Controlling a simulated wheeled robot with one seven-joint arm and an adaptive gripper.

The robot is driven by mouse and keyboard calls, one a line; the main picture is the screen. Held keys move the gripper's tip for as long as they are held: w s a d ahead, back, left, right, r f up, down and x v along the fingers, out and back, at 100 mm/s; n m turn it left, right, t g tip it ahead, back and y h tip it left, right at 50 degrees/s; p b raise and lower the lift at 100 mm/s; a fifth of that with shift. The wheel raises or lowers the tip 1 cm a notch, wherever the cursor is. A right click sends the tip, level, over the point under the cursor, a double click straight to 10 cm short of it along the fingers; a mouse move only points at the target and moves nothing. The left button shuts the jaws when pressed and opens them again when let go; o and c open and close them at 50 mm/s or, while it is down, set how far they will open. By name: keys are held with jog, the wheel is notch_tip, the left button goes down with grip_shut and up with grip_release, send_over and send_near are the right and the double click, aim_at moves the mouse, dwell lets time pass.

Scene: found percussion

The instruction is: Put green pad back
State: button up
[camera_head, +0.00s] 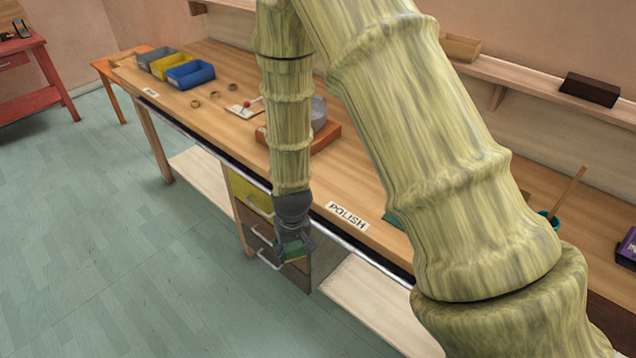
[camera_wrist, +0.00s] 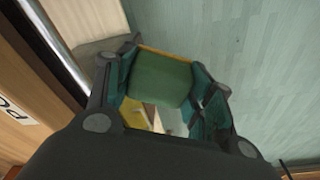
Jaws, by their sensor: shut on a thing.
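My gripper (camera_head: 293,248) hangs low in front of the workbench's front edge, beside the drawer unit. It is shut on the green pad (camera_head: 294,249), which is small and partly hidden by the fingers. In the wrist view the green pad (camera_wrist: 160,78) is a green block with a yellowish edge, held between the two dark fingers. The gripper also shows in the wrist view (camera_wrist: 158,85). The white POLISH label (camera_head: 347,215) lies on the bench top near the front edge, above and to the right of my gripper.
The drawer unit (camera_head: 251,226) has a yellow top drawer and brown drawers with metal handles. Grey, yellow and blue bins (camera_head: 190,73) stand at the bench's far left. A grey round thing (camera_head: 319,113) sits on an orange-brown base. Open green floor (camera_head: 130,270) lies left.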

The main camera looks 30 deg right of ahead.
jog(key=s+d+r+m+g+h+b, duration=0.1)
jog(key=s+d+r+m+b, duration=0.15)
jog(key=d+r+m, duration=1.1)
jog(key=n+p, duration=0.1)
jog(key=p, duration=0.5)
send_over(349, 189)
jog(key=f, duration=0.3)
jog(key=shift+a+f, duration=0.2)
jog(key=shift+f, duration=0.2)
jog(key=shift+f+p, duration=0.85)
jog(key=shift+f, duration=0.9)
jog(key=shift+s+f, duration=0.1)
jog(key=o, duration=1.3)
jog(key=shift+s+a+r+b, duration=0.1)
jog(key=shift+a+r+b, duration=0.3)
jog(key=shift+r, duration=1.6)
jog(key=shift+s+a+r+b, duration=0.15)
jog(key=shift+r+b, duration=0.5)
jog(key=shift+r, duration=1.4)
jog(key=shift+s+a+r+b, duration=0.1)
jog(key=shift+a+r+b, duration=0.3)
jog(key=shift+r, duration=1.6)
